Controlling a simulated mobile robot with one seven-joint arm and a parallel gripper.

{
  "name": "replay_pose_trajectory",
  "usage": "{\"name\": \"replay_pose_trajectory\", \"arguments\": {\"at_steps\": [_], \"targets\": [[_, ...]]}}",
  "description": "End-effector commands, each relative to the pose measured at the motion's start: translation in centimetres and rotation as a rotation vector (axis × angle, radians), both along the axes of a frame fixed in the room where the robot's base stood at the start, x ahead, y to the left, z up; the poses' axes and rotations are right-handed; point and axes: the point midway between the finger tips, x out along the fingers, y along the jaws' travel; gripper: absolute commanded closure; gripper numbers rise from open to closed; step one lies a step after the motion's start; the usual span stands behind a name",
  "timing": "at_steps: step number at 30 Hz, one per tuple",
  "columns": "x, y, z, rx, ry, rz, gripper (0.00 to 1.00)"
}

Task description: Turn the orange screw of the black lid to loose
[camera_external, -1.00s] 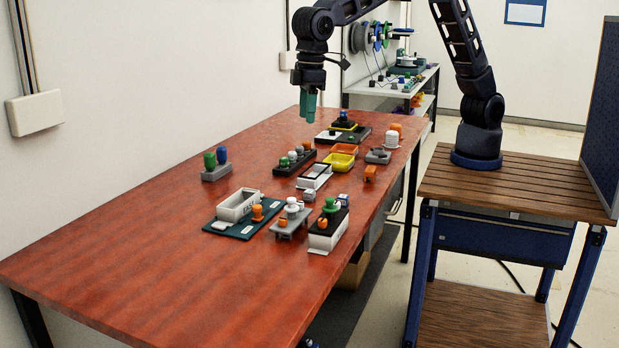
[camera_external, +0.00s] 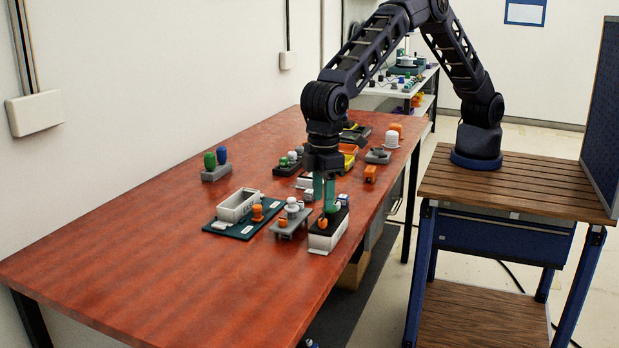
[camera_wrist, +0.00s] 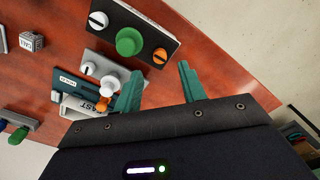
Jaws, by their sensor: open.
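The black lid (camera_external: 338,219) sits on a white box (camera_external: 325,242) at the right edge of the table. Its orange screw (camera_external: 322,223) shows at the near end. In the wrist view, the black lid (camera_wrist: 120,14) carries a green knob (camera_wrist: 130,41) between a white slotted screw (camera_wrist: 98,19) and the orange slotted screw (camera_wrist: 159,56). My gripper (camera_external: 325,207) is open, pointing down just over the lid, and hides the green knob in the external view. In the wrist view, the orange screw lies just ahead of the gap between my fingers (camera_wrist: 160,73), apart from both.
A grey stand (camera_external: 284,230) with a white knob is close to the left of the box. A dark green plate (camera_external: 230,229) with a white bin is farther left. More parts stand behind my gripper.

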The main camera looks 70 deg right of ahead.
Motion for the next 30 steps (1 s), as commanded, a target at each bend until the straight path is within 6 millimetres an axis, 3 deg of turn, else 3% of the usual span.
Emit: {"name": "replay_pose_trajectory", "arguments": {"at_steps": [3,9,23,29,30], "targets": [[0.0,0.0,-2.2,-0.003,0.001,0.0,0.59],[0.0,0.0,-4.5,-0.001,0.001,0.0,0.59],[0.0,0.0,-5.4,0.0,0.0,0.0,0.59],[0.0,0.0,-5.4,0.0,0.0,0.0,0.98],[0.0,0.0,-5.4,0.0,0.0,0.0,1.0]]}}
